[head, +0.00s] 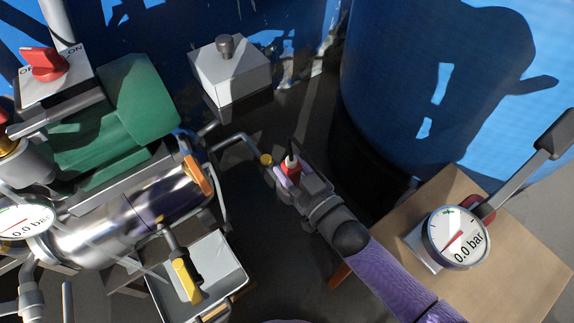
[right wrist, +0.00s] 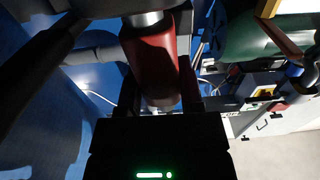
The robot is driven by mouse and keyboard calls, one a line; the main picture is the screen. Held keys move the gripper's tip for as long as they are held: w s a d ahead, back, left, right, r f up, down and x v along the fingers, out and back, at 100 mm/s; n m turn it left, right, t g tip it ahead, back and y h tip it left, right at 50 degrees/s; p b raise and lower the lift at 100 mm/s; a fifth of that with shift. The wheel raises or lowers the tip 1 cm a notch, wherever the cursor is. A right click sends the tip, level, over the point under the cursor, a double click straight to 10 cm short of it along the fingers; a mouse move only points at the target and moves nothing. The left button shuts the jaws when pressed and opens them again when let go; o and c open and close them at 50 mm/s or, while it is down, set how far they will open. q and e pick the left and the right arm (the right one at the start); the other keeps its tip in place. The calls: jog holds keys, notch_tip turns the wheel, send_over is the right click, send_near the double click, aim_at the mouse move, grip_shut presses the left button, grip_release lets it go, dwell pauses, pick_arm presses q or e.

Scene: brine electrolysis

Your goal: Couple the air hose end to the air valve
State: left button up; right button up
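A red cylindrical piece (head: 291,169) with a pale and dark tip, which looks like the air hose end, is between the fingers of my right gripper (head: 288,176). In the right wrist view the red piece (right wrist: 155,62) fills the space between the dark fingers, with a grey metal part at its top. Just left of the gripper in the head view, a bent grey pipe (head: 235,138) ends in a yellow fitting (head: 266,160). I cannot tell whether this is the air valve, or whether it touches the red piece. My left gripper is out of view.
A steel tank (head: 130,222) and green motor (head: 140,95) stand on the left. A yellow-handled lever (head: 186,279) hangs over a white tray (head: 222,258). A blue drum (head: 430,90) stands behind. A gauge (head: 456,237) sits on a wooden surface (head: 530,245) at right.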

jog(key=shift+s+d+f, duration=0.1)
jog(key=shift+s+f, duration=0.15)
jog(key=shift+f, duration=0.35)
jog(key=shift+s+d+f, duration=0.1)
jog(key=shift+s+f, duration=0.15)
jog(key=shift+f, duration=0.3)
grip_shut()
jog(key=shift+d, duration=0.25)
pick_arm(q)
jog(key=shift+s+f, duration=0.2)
pick_arm(e)
jog(key=shift+a+r+g, duration=0.1)
jog(key=shift+g, duration=0.2)
jog(key=shift+w, duration=0.15)
jog(key=shift+w+d+m+g+h+p, duration=0.3)
jog(key=shift+w+d+h+p, duration=0.25)
jog(key=shift+p, duration=0.25)
jog(key=o, duration=0.7)
grip_release()
jog(key=shift+c, duration=0.2)
jog(key=shift+o, duration=0.9)
jog(key=shift+w+r, duration=0.1)
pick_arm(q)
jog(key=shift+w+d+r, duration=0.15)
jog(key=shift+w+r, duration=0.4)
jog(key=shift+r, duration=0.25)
pick_arm(e)
jog(key=shift+a+r, duration=0.1)
jog(key=shift+a, duration=0.05)
